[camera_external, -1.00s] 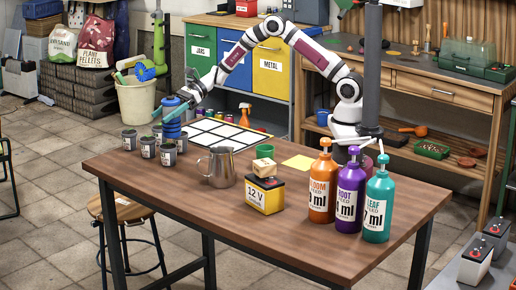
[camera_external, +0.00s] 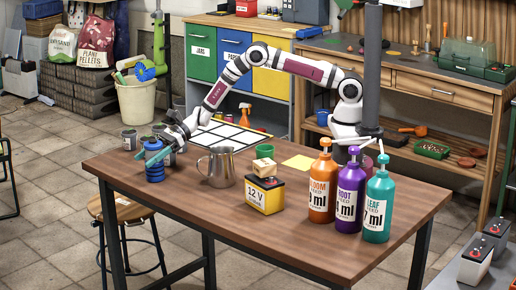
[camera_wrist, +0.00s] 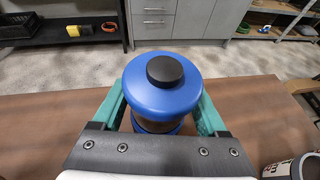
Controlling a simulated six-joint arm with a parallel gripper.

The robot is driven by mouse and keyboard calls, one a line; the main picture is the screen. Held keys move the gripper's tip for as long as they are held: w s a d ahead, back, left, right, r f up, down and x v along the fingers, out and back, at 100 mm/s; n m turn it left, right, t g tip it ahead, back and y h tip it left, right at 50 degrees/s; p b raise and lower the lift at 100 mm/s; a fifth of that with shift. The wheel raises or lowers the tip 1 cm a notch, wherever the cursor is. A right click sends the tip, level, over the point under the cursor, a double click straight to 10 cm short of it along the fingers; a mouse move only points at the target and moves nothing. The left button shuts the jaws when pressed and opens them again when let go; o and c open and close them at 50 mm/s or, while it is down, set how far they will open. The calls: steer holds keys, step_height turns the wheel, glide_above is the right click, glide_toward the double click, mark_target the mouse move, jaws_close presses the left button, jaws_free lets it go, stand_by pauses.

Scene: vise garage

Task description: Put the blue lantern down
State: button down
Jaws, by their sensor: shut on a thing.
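The blue lantern (camera_external: 155,174) is at the left end of the brown table (camera_external: 215,205) in the external view, upright. My gripper (camera_external: 157,157) is shut on it, with teal fingers on either side. In the wrist view, the lantern (camera_wrist: 162,88) shows its round blue top and black knob between the two teal fingers of my gripper (camera_wrist: 162,112). The lantern's base is low over the tabletop near the left edge. I cannot tell whether it touches the wood.
Grey cans (camera_external: 129,141) stand behind the lantern, some hidden by my gripper. A metal pitcher (camera_external: 217,168) stands to its right. A yellow 12 V battery (camera_external: 265,194) and several large bottles (camera_external: 350,198) are farther right. The front middle of the table is clear.

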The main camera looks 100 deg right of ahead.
jaws_free()
steer(key=shift+r, duration=0.1)
steer(key=v, duration=1.2)
steer(key=s+a+r+n+g+y, duration=0.3)
steer(key=s+a+r+n+g, duration=0.4)
steer(key=s+a+r+n, duration=0.7)
steer(key=s+a+n+g+h, duration=0.1)
steer(key=s+n+g+h, duration=0.35)
steer(key=s, duration=1.35)
steer(key=s+d+f+n+h, duration=0.2)
steer(key=s+d+n+h, duration=0.2)
steer(key=s, duration=0.4)
steer(key=shift+s+d+n, duration=0.4)
steer(key=shift+d+n, duration=0.15)
steer(key=shift+d, duration=0.2)
